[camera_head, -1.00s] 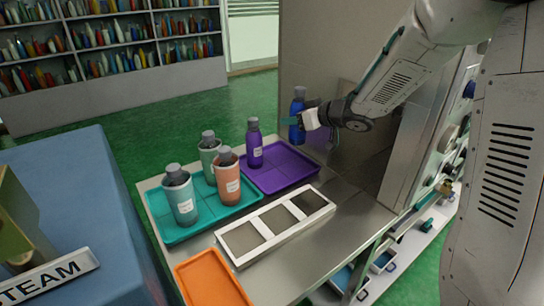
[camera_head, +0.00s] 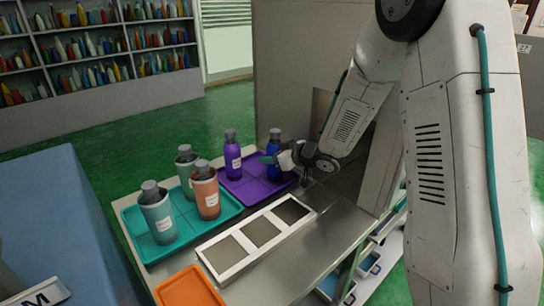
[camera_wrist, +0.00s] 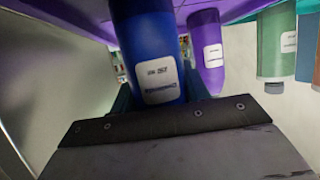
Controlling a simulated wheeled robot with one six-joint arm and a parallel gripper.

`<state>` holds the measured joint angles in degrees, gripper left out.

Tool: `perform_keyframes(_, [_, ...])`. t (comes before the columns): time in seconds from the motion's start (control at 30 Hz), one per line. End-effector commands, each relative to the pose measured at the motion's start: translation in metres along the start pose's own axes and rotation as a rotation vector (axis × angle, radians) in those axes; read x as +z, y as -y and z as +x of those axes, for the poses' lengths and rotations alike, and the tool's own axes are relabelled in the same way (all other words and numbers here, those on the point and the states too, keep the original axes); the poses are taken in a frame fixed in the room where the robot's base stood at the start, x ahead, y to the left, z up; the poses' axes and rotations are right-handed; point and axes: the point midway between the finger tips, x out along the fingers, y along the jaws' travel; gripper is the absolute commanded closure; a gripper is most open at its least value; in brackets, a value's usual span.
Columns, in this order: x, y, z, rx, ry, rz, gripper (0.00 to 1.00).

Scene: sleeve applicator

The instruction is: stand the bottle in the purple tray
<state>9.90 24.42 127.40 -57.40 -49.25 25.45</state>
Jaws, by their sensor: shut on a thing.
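The blue bottle (camera_head: 274,155) with a grey cap and white label is upright at the right part of the purple tray (camera_head: 243,188). My gripper (camera_head: 276,158) is shut on it from the right. In the wrist view the blue bottle (camera_wrist: 150,50) fills the middle between my fingers, and the purple tray (camera_wrist: 240,10) shows at the top edge, touching or very near the bottle's base. Whether the base rests on the tray is hard to tell. A purple bottle (camera_head: 232,158) stands in the same tray to the left; it also shows in the wrist view (camera_wrist: 207,55).
A teal tray (camera_head: 190,228) to the left holds a teal, a green and an orange bottle (camera_head: 206,192). A white frame with dark panels (camera_head: 228,258) and an orange tray (camera_head: 188,288) lie nearer. A grey machine wall (camera_head: 295,80) stands behind the bench.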

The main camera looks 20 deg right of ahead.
Motion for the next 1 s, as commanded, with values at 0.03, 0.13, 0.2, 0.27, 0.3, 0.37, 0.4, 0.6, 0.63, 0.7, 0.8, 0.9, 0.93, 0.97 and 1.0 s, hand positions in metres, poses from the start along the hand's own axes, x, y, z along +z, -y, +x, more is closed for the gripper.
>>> perform_keyframes(0.03, [0.001, 0.0, 0.0, 0.0, -0.001, 0.0, 0.85])
perform_keyframes(0.13, [0.003, 0.0, 0.001, 0.0, 0.001, 0.0, 0.46])
perform_keyframes(0.2, [0.003, 0.0, 0.001, 0.0, 0.0, 0.0, 0.32])
perform_keyframes(0.27, [0.002, 0.0, 0.001, 0.0, 0.0, 0.0, 0.32])
perform_keyframes(0.3, [0.002, 0.0, 0.001, 0.0, 0.0, 0.0, 0.32])
perform_keyframes(0.37, [0.002, 0.0, 0.001, 0.0, 0.0, 0.0, 0.32])
perform_keyframes(0.4, [0.002, 0.0, 0.001, 0.0, 0.0, 0.0, 0.32])
perform_keyframes(0.6, [-0.001, -0.001, -0.01, 0.003, -0.001, 0.0, 0.32])
perform_keyframes(0.63, [-0.001, -0.002, -0.015, 0.004, 0.0, 0.001, 0.32])
perform_keyframes(0.7, [-0.001, -0.001, -0.027, 0.004, -0.001, -0.001, 0.32])
perform_keyframes(0.8, [-0.001, -0.001, -0.045, 0.003, -0.001, 0.0, 0.32])
perform_keyframes(0.9, [-0.001, -0.001, -0.06, 0.003, -0.001, 0.0, 0.32])
perform_keyframes(0.93, [-0.001, -0.001, -0.064, 0.003, -0.001, 0.0, 0.32])
perform_keyframes(0.97, [-0.001, -0.001, -0.067, 0.003, -0.001, 0.0, 0.32])
perform_keyframes(1.0, [-0.001, -0.001, -0.07, 0.003, 0.0, 0.0, 0.32])
